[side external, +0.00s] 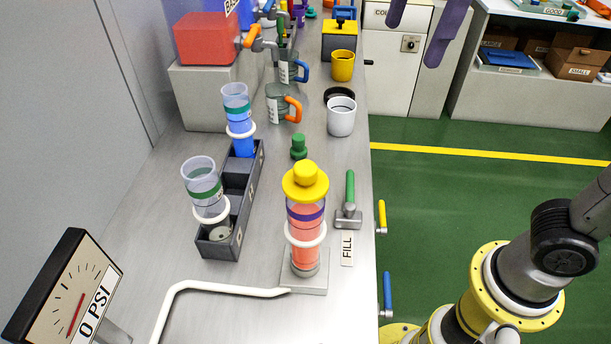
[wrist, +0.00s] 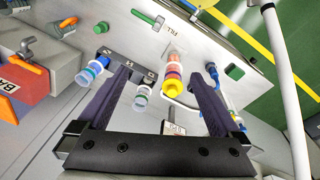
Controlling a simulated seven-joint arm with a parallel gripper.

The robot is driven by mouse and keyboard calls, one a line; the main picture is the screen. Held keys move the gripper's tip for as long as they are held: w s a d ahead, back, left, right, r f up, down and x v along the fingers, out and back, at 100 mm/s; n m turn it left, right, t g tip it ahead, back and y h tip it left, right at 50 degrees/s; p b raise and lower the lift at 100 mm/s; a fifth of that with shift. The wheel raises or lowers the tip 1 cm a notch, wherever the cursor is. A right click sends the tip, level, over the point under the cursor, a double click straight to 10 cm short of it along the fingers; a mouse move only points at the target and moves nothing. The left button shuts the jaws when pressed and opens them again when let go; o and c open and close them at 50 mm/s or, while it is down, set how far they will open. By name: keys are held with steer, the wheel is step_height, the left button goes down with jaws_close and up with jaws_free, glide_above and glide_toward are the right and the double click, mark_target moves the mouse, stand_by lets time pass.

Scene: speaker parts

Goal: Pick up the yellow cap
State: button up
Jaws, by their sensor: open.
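The yellow cap (side external: 305,180) sits on top of a clear cylinder of red liquid (side external: 305,219), which stands upright on a grey base near the front of the bench. In the wrist view the cap (wrist: 173,87) shows between and beyond my fingers. My gripper (side external: 413,44) shows as two purple fingers at the top edge of the side view, apart from the cap. In the wrist view my gripper (wrist: 160,70) is open, with nothing between its fingers.
A dark rack (side external: 237,196) left of the red cylinder holds a blue-filled cylinder (side external: 239,120) and a clear one (side external: 203,182). A white pipe (side external: 220,287) and gauge (side external: 70,290) are in front. Cups stand behind.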

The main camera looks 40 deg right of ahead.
steer(key=w+a+n, duration=0.3)
steer(key=a, duration=0.5)
steer(key=n+g, duration=0.1)
glide_above(305, 166)
step_height(305, 166, down, 4)
steer(key=shift+h, duration=0.3)
step_height(305, 166, down, 13)
steer(key=shift+f, duration=0.1)
steer(key=c, duration=1.2)
